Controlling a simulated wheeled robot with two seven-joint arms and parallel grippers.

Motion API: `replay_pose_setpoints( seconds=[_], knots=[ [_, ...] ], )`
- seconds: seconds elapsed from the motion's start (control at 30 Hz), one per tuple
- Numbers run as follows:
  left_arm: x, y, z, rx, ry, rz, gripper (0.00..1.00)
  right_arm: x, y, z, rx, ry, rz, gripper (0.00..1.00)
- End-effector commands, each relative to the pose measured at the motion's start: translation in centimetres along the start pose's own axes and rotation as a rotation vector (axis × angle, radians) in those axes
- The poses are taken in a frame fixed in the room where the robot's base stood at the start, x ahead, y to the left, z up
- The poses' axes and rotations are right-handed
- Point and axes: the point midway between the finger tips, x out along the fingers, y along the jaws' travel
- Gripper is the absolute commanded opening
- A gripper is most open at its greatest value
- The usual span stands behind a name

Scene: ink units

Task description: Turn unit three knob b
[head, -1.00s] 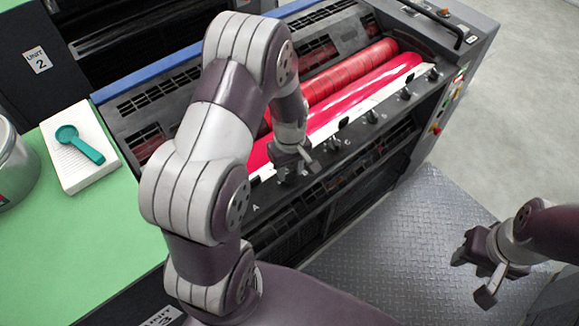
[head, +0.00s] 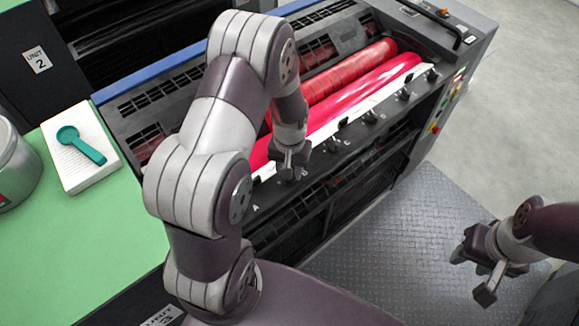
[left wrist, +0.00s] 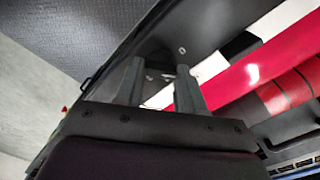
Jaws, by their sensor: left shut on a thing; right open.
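The ink unit (head: 240,215) is a dark machine with red rollers and a row of small black knobs along its front ledge. My left gripper (head: 290,172) is down at this ledge, to the right of the letter A, and is shut on knob b. The knob is hidden by the jaws in the head view. In the left wrist view the two fingers of my left gripper (left wrist: 160,78) point at the dark ledge, and the knob does not show clearly. My right gripper (head: 482,268) is open and empty over the metal floor plate, away from the unit.
Other knobs, such as one farther right (head: 370,116), stand along the ledge. A green surface (head: 100,230) at left holds a white pad (head: 78,165), a teal scoop (head: 82,143) and a metal can (head: 15,165). The tread-plate floor (head: 380,240) is clear.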

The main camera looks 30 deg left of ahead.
Motion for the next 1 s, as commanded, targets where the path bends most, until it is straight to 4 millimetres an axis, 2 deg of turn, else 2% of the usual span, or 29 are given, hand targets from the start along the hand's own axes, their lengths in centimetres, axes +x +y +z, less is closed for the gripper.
replay_pose_setpoints(
  seconds=[0.7,1.0],
  knots=[
    [-0.16,0.25,-0.21,0.672,0.009,-0.002,0.08,-0.71,0.0,-0.08,0.0,0.0,0.0,0.43],
    [-0.16,0.31,-0.17,0.897,0.009,-0.003,0.08,-0.88,0.0,-0.1,0.0,0.0,0.0,0.43]
  ],
)
